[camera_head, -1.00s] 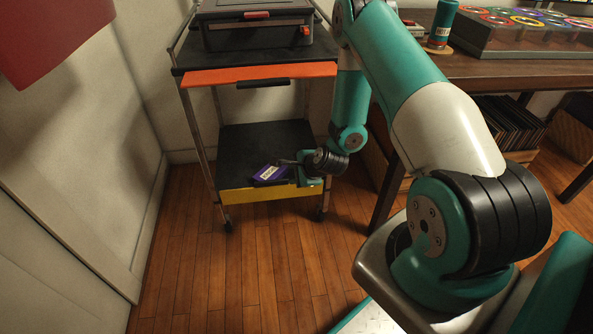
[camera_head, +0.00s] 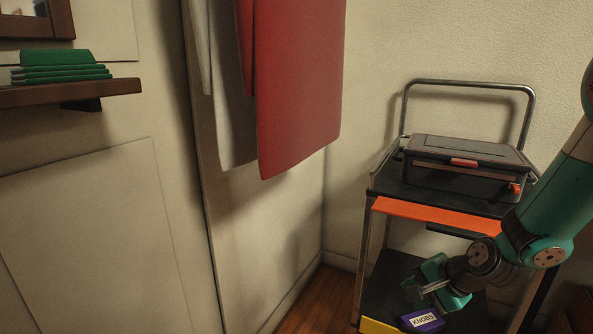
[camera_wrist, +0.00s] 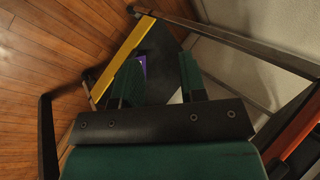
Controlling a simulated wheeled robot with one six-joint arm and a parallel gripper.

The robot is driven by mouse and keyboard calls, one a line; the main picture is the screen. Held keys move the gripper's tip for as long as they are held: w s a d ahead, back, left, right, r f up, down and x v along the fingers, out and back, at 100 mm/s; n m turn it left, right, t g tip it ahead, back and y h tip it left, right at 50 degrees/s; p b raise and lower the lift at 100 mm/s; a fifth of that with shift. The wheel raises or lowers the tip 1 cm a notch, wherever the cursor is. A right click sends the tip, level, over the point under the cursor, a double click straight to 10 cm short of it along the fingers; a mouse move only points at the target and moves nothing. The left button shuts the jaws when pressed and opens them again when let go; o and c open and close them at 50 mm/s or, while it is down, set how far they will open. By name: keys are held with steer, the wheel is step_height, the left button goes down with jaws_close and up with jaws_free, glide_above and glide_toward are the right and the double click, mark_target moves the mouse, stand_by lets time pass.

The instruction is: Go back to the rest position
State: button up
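My gripper (camera_head: 432,290) is in front of the lower part of the cart in the head view, pointing down and to the left. In the wrist view its two green fingers (camera_wrist: 157,78) stand apart with nothing held between them. A purple box labelled KNOBS (camera_head: 423,321) lies on the cart's black lower shelf (camera_head: 388,285), just below the gripper in the picture. A sliver of purple (camera_wrist: 142,64) shows beside the left finger in the wrist view; the finger hides the rest. My arm reaches in from the right edge of the head view.
The cart has an orange drawer front (camera_head: 450,217) and a dark case (camera_head: 465,165) on top. A yellow strip (camera_wrist: 118,68) edges the lower shelf. Red cloth (camera_head: 298,90) hangs at the wall, left of the cart. A wall shelf (camera_head: 70,94) holds green folded items.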

steer(key=s+a+r+n+g+y, duration=0.1)
steer(key=s+a+r+n+g, duration=0.2)
steer(key=s+a+r+n, duration=0.8)
steer(key=s+r+n+g+h, duration=0.1)
steer(key=s+r+n, duration=0.25)
steer(key=s, duration=0.35)
steer(key=s+r+n+g, duration=0.2)
steer(key=s+r+n, duration=0.15)
steer(key=s, duration=0.25)
step_height(320, 180, up, 30)
steer(key=s+p, duration=0.1)
steer(key=p, duration=2.9)
steer(key=shift+s+d+r, duration=0.15)
steer(key=shift+d+r, duration=0.05)
